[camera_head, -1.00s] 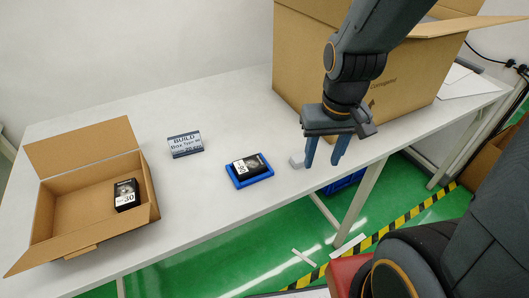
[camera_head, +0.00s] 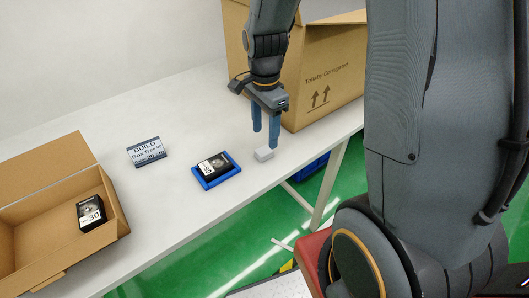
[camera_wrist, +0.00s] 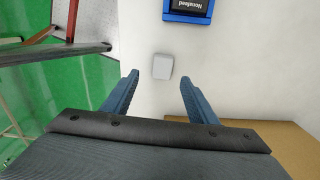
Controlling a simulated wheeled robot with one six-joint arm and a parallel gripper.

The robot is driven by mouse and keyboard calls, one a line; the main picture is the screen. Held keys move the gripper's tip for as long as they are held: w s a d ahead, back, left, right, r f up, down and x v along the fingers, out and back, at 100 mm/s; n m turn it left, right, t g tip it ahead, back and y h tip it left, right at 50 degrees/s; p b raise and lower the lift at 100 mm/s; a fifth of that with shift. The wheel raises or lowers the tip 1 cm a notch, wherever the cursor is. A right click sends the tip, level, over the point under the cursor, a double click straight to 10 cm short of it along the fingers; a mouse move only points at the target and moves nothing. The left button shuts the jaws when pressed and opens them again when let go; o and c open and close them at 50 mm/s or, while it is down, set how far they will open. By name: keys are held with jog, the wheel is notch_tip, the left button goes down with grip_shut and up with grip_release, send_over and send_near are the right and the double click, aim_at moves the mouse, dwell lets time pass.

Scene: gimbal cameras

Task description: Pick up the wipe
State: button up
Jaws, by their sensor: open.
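The wipe looks to be the small pale grey block (camera_head: 264,154) on the white table, near its front edge and just right of the blue tray. It also shows in the wrist view (camera_wrist: 163,66), ahead of the gap between my fingers. My gripper (camera_head: 265,138) is open and empty, its blue fingers pointing down above and close behind the block in the head view. In the wrist view my gripper (camera_wrist: 152,84) has its two fingers wide apart, with nothing between them.
A blue tray (camera_head: 235,172) holds a black box (camera_head: 214,165). A BUILD sign (camera_head: 147,152) stands further left. An open carton (camera_head: 48,235) with another black box (camera_head: 91,212) is at the left. A large carton (camera_head: 325,85) stands behind my gripper at the right.

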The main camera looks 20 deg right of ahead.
aim_at(264, 150)
jog(key=shift+w+f+p, duration=0.2)
jog(key=shift+f+p, duration=0.8)
jog(key=shift+f, duration=2.4)
jog(key=c, duration=1.1)
jog(key=shift+r, duration=0.1)
jog(key=shift+r+b, duration=1.05)
jog(key=shift+r, duration=3.9)
